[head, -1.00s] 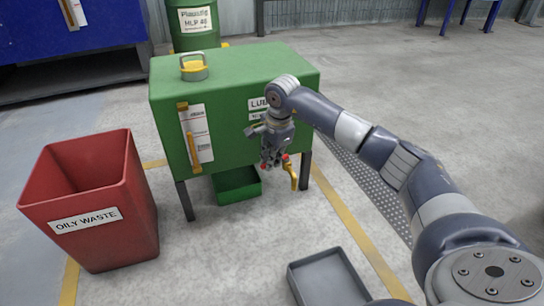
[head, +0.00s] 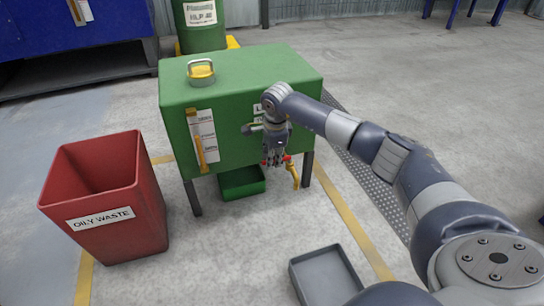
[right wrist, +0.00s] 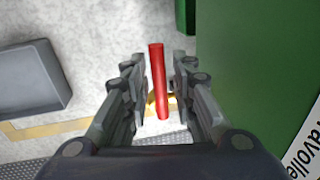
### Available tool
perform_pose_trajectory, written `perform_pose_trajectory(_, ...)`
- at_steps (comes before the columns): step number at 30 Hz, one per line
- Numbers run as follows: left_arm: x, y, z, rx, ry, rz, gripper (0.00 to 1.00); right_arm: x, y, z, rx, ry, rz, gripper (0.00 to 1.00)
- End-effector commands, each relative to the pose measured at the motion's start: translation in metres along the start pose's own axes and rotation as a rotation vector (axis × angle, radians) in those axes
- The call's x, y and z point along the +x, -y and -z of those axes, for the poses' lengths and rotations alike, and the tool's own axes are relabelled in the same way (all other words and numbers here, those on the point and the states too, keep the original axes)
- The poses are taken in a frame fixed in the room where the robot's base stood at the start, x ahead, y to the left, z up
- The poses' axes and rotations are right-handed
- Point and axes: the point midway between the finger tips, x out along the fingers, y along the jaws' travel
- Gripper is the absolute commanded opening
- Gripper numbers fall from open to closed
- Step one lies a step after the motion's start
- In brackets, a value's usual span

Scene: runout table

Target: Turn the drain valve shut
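The drain valve has a red lever handle (right wrist: 159,85) and a yellow spout (head: 294,177), below the front right of the green lube tank (head: 232,155). My right gripper (head: 275,161) is at the valve, pointing down, with red showing at both sides of its fingers. In the right wrist view, the fingers (right wrist: 160,85) are open on either side of the red lever, with a narrow gap at each side. The valve body is mostly hidden behind the gripper and lever. My left gripper is not in view.
A green drip tray (head: 242,186) lies under the tank. A red oily waste bin (head: 110,232) stands at the left, and a grey tray (head: 297,284) is on the floor in front. The tank's front (right wrist: 250,60) is close beside my gripper. Floor between bin and tray is clear.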

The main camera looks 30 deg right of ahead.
Motion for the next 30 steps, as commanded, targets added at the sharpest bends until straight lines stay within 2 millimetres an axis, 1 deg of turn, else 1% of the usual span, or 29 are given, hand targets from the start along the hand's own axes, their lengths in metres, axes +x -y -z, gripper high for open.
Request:
perform_pose_trajectory(9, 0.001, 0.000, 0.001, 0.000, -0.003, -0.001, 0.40, -0.001, 0.000, 0.000, -0.003, 0.001, -0.001, 0.33)
perform_pose_trajectory(13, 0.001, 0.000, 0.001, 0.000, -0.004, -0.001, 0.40, -0.009, 0.001, -0.001, -0.003, 0.003, 0.002, 0.33)
perform_pose_trajectory(17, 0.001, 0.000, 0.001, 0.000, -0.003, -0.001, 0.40, -0.030, 0.001, 0.000, -0.004, 0.001, 0.005, 0.33)
perform_pose_trajectory(24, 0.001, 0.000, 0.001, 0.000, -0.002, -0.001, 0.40, -0.082, 0.001, 0.000, -0.004, 0.002, 0.004, 0.33)
perform_pose_trajectory(27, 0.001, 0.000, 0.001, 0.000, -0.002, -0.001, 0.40, -0.099, 0.001, 0.000, -0.002, 0.001, 0.003, 0.33)
perform_pose_trajectory(30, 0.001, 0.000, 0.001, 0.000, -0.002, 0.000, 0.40, -0.111, 0.000, 0.000, -0.002, 0.001, 0.000, 0.33)
